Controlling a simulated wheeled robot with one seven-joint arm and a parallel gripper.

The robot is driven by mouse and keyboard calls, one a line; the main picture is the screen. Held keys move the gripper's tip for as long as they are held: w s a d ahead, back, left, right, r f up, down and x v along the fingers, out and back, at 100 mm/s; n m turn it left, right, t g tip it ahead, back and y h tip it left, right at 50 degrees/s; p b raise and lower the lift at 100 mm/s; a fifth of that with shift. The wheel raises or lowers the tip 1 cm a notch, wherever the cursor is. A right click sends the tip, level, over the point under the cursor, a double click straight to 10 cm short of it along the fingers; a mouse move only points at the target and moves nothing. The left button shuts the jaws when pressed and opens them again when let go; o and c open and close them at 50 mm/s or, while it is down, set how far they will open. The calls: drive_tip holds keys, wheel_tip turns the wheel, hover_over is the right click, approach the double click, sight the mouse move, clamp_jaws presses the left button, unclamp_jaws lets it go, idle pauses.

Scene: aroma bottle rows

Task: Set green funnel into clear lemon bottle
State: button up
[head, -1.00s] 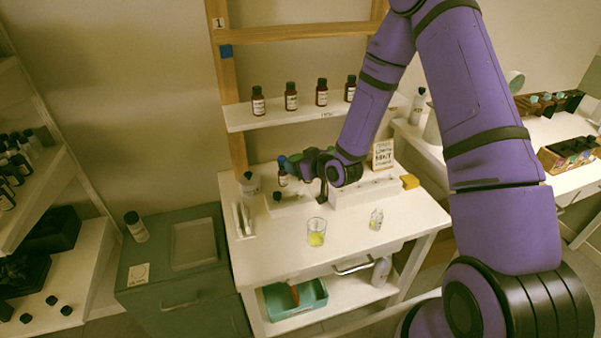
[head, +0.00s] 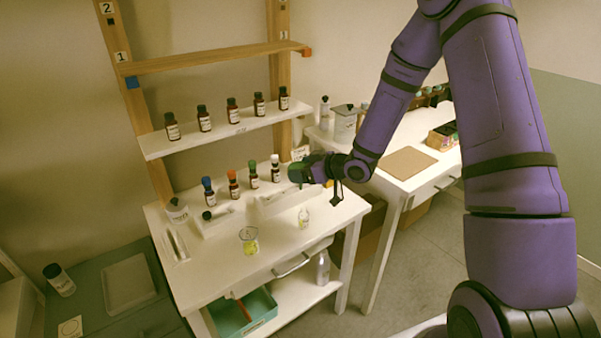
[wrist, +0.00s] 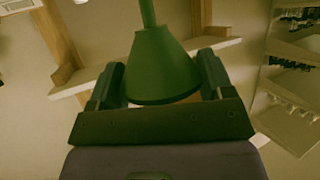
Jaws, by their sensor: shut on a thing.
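My gripper (wrist: 161,84) is shut on the green funnel (wrist: 158,55), which sits between the two fingers in the wrist view with its stem toward the top of the picture. In the head view my gripper (head: 302,173) is raised over the right end of the white table, and the funnel shows only as a small dark green patch there.
A glass beaker (head: 249,241) with yellow liquid stands left of the clear bottle. Several dark bottles with coloured caps stand in a row behind, by a white rack (head: 283,199). A shelf (head: 215,134) holds more brown bottles above. The table front (head: 220,262) is mostly clear.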

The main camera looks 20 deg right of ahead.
drive_tip(key=shift+s+d, duration=0.2)
drive_tip(key=shift+d, duration=0.3)
drive_tip(key=shift+f, duration=2.9)
drive_tip(key=shift+f, duration=2.45)
drive_tip(key=o, duration=0.9)
drive_tip(key=shift+r, duration=0.1)
drive_tip(key=v, duration=1)
drive_tip(key=shift+s+d, duration=0.2)
drive_tip(key=shift+s, duration=0.05)
